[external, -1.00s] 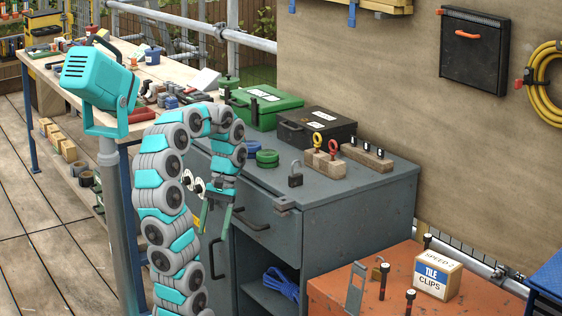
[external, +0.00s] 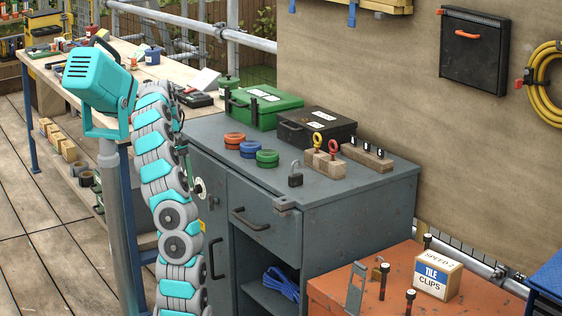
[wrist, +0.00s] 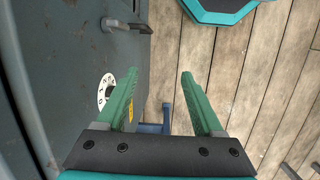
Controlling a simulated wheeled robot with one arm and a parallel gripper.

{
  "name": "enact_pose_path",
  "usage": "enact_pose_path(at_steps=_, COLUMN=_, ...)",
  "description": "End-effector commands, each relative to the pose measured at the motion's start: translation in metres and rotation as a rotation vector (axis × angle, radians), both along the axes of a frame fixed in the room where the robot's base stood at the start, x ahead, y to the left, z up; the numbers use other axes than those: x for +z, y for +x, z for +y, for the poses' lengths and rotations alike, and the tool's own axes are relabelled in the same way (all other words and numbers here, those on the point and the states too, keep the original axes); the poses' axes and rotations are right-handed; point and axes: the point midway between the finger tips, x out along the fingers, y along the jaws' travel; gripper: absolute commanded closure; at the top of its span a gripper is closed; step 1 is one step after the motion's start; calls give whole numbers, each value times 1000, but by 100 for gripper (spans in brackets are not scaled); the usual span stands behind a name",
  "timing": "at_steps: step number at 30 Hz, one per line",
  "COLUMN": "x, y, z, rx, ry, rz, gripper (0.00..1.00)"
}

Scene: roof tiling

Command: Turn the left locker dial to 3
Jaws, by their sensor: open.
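The grey locker cabinet (external: 330,208) has a round white dial (external: 200,188) on its front, partly hidden by my arm in the external view. The wrist view shows one white dial (wrist: 104,90) with dark marks around its rim, on the grey door. I cannot tell whether it is the left one, and its number setting is too small to read. My gripper (wrist: 156,80) is open and empty, with its green fingers apart. The dial lies left of the left finger in the wrist view, outside the jaws. In the external view my arm hides most of the gripper.
A dark handle (wrist: 125,25) sticks out from the door beyond the dial. Orange, blue and green rings (external: 267,157), a padlock (external: 295,174) and cases stand on the cabinet top. An orange table (external: 335,292) stands at right. Wooden decking (wrist: 260,80) is open beside the cabinet.

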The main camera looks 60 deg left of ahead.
Motion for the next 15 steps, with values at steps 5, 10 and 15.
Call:
enact_pose_path(at_steps=5, x=-38, y=8, z=8, rx=241, ry=-126, rz=-61, gripper=31)
enact_pose_path(at_steps=10, x=-70, y=17, z=19, rx=529, ry=-299, rz=-126, gripper=31)
enact_pose_path(at_steps=15, x=-93, y=20, z=51, rx=904, ry=-566, rz=-213, gripper=31)
